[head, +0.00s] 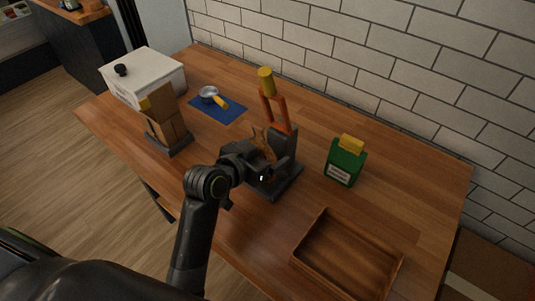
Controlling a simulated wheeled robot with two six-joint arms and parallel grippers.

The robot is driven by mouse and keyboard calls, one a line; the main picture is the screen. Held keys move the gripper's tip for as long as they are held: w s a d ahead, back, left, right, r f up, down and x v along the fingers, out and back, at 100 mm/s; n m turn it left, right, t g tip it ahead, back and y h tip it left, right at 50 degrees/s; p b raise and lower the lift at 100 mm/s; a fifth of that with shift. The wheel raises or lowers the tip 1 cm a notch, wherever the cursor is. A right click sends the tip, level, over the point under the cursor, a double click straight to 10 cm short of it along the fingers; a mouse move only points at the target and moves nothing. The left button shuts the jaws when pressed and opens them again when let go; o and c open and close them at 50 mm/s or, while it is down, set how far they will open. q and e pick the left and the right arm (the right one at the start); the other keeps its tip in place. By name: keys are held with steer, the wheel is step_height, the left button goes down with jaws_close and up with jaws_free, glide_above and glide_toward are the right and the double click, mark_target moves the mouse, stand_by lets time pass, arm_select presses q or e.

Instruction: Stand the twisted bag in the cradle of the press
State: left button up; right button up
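The press (284,173) stands mid-table, with a dark base and a raised orange lever (273,108) topped by a yellow knob. A small brown crumpled shape, apparently the twisted bag (262,137), shows at the press beside my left gripper (262,158). The gripper is at the press's left side, close to this brown shape. Its fingers are dark and partly hidden against the press, so I cannot tell their opening or whether they touch the bag. The bag's lower part and the cradle are mostly hidden. My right gripper is not in view.
Left of the press are a brown upright pack in a dark holder (180,147), a white box (150,74) with a black knob, and a blue mat (231,114) bearing a metal scoop (208,95).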

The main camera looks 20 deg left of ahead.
arm_select(q)
steer(key=f, duration=0.2)
steer(key=w+f, duration=0.1)
steer(key=shift+w+d+f+p, duration=0.1)
steer(key=shift+d+f+p, duration=0.15)
steer(key=shift+p, duration=0.1)
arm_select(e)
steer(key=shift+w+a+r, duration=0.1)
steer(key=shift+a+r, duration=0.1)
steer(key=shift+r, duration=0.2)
arm_select(q)
steer(key=shift+f, duration=0.2)
steer(key=o, duration=1)
steer(key=shift+c, duration=0.2)
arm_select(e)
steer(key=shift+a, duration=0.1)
arm_select(q)
steer(key=shift+r, duration=0.1)
